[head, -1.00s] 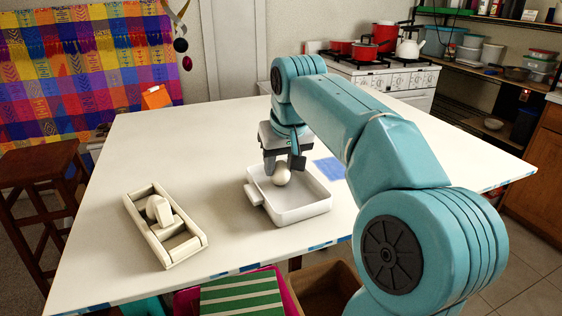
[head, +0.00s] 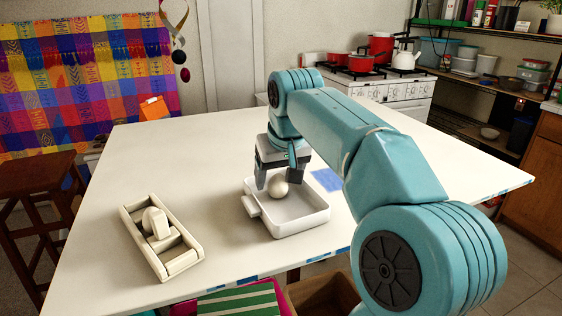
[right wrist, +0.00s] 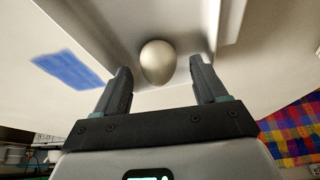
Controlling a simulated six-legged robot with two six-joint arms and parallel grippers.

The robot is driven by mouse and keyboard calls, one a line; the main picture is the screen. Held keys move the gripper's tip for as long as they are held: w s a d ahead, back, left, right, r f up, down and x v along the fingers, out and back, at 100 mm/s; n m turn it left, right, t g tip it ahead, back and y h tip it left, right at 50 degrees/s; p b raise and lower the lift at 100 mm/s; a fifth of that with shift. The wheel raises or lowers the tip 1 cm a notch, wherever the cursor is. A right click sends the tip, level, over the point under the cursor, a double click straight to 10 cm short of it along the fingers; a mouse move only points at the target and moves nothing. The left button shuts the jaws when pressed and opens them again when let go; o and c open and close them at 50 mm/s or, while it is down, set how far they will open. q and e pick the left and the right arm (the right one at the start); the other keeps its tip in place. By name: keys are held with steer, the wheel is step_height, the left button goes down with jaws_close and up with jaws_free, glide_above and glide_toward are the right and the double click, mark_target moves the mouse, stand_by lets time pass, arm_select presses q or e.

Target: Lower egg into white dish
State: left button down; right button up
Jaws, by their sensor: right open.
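The egg (head: 278,188) is pale and smooth and sits in the white dish (head: 303,223), near its back left part. My right gripper (head: 277,180) is open above the dish, its two dark fingers apart on either side of the egg. In the right wrist view the egg (right wrist: 158,62) lies just beyond and between the open fingertips (right wrist: 160,75), with gaps on both sides. The dish wall (right wrist: 230,28) shows there too. Whether the egg touches the dish floor is hard to tell exactly, but it appears to rest there. My left gripper is not in view.
A cream wooden frame (head: 183,262) with a pale block inside lies on the white table (head: 215,150) left of the dish. The table's back left area is clear. A stool (head: 38,170) stands at left.

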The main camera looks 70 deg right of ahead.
mark_target(288, 213)
steer(key=p+v, duration=0.6)
steer(key=v, duration=1)
steer(key=shift+s, duration=0.1)
